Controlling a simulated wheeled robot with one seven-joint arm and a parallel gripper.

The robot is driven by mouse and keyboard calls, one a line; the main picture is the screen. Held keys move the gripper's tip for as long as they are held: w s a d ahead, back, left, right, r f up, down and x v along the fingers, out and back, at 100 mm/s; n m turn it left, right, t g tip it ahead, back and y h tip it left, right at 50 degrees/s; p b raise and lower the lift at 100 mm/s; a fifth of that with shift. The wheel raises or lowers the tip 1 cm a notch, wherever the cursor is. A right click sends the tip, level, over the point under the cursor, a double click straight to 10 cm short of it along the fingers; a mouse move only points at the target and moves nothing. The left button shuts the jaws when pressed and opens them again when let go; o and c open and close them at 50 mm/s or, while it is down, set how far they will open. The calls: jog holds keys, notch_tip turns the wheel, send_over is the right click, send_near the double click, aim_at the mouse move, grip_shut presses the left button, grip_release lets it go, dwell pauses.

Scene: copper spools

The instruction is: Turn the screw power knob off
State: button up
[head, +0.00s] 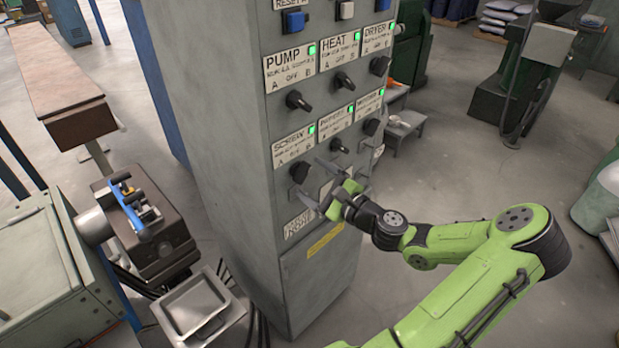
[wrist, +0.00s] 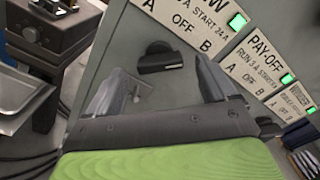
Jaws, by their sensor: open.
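The screw knob (head: 299,172) is a black rotary switch on the grey cabinet, below the SCREW label (head: 294,145) marked A, OFF, B. The label's green lamp (head: 311,128) is lit. In the wrist view the knob (wrist: 160,58) lies ahead of and between the fingertips, with its bar roughly level in the picture, not aimed straight at OFF; which end is the pointer is hard to tell. My gripper (head: 312,182) is open and empty in front of the panel, its fingers (wrist: 162,82) spread either side of the knob. No contact shows.
The payoff knob (head: 338,146) and winder knob (head: 370,127) sit to the right; pump, heat and dryer knobs sit above. A machine (head: 150,245) and a metal tray (head: 192,308) stand left of the cabinet.

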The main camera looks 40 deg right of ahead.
jog(key=shift+w, duration=1)
jog(key=shift+s, duration=0.1)
jog(key=c, duration=1.1)
jog(key=shift+o, duration=0.2)
